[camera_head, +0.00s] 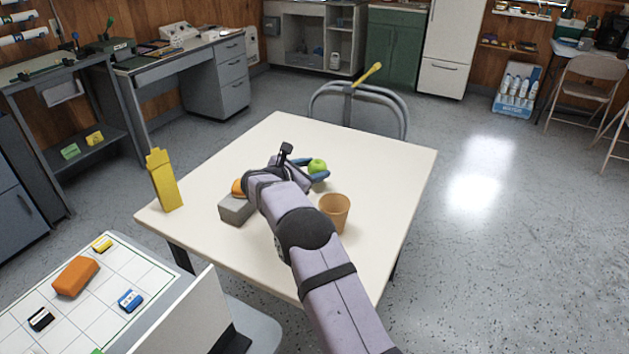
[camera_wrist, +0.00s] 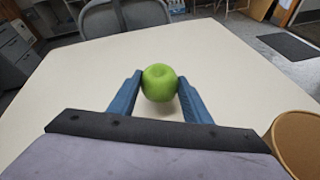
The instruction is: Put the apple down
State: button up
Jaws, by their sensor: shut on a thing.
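A green apple (camera_head: 317,166) is between the blue fingers of my gripper (camera_head: 314,171), over the right middle of the cream table (camera_head: 400,165). In the wrist view the apple (camera_wrist: 159,83) sits between both fingertips, and my gripper (camera_wrist: 160,88) is shut on it. I cannot tell whether the apple's underside touches the table top.
A tan cup (camera_head: 335,212) stands just right of my arm. A grey block (camera_head: 236,208) and an orange thing (camera_head: 238,187), partly hidden by my arm, are at left. A yellow bottle-like thing (camera_head: 163,181) stands at the left corner. The table's far part is clear.

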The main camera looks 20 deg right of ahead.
jog(key=shift+f, duration=1.9)
jog(key=shift+f, duration=0.15)
jog(key=o, duration=1.1)
jog(key=shift+o, duration=0.2)
jog(key=shift+s+a+r, duration=0.1)
jog(key=shift+a+r, duration=0.1)
jog(key=shift+r, duration=0.05)
jog(key=v, duration=1.1)
jog(key=shift+s+a+b, duration=0.2)
jog(key=shift+b, duration=0.15)
